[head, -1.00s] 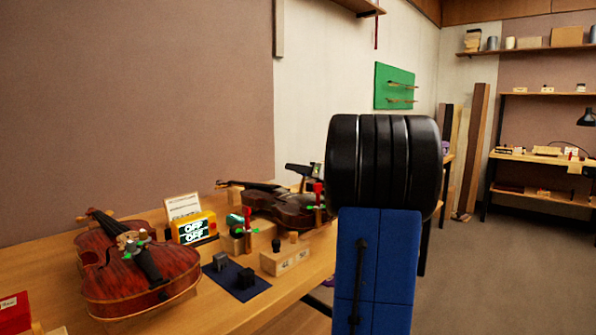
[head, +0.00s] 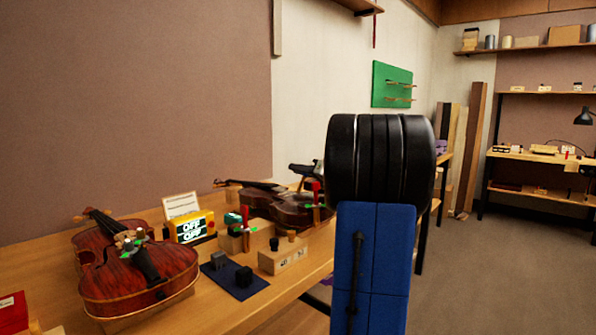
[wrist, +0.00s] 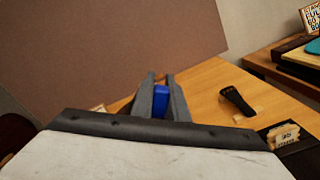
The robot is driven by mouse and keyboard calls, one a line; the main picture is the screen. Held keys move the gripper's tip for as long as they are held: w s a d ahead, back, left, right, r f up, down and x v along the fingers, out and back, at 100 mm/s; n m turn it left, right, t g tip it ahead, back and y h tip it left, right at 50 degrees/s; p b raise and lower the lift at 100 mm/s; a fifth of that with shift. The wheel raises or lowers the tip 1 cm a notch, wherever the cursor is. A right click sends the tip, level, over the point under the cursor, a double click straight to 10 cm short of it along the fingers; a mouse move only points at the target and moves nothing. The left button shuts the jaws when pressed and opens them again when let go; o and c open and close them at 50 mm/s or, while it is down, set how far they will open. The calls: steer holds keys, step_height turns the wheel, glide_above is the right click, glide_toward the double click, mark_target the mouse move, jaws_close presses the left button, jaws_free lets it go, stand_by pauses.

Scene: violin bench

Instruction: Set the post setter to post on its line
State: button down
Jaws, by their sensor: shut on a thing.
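My gripper (wrist: 160,98) shows in the wrist view, its two grey fingers shut on a small blue thing (wrist: 160,101). Most of that thing is hidden between the fingers, and I cannot tell whether it is part of the post setter. The bench top lies beyond the fingertips. In the head view my arm hides the gripper or leaves it unclear. I cannot single out the post setter or its line for certain. A small red upright piece (head: 246,220) with green by it stands among the bench blocks, and another red upright piece (head: 316,193) stands by the rear violin.
A violin (head: 135,275) lies at the bench's front left, and another violin (head: 285,208) lies behind. Between them are a yellow box (head: 190,228) reading OFF, a dark blue mat (head: 225,282) with dark blocks, and a wooden block (head: 282,259). A black clip-like piece (wrist: 236,101) lies right of my gripper.

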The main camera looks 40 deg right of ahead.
steer(key=c, duration=1.7)
jaws_free()
steer(key=shift+s, duration=0.15)
steer(key=s, duration=0.5)
steer(key=s+d, duration=0.1)
steer(key=s, duration=1.1)
steer(key=shift+s+d, duration=0.1)
steer(key=shift+d, duration=0.1)
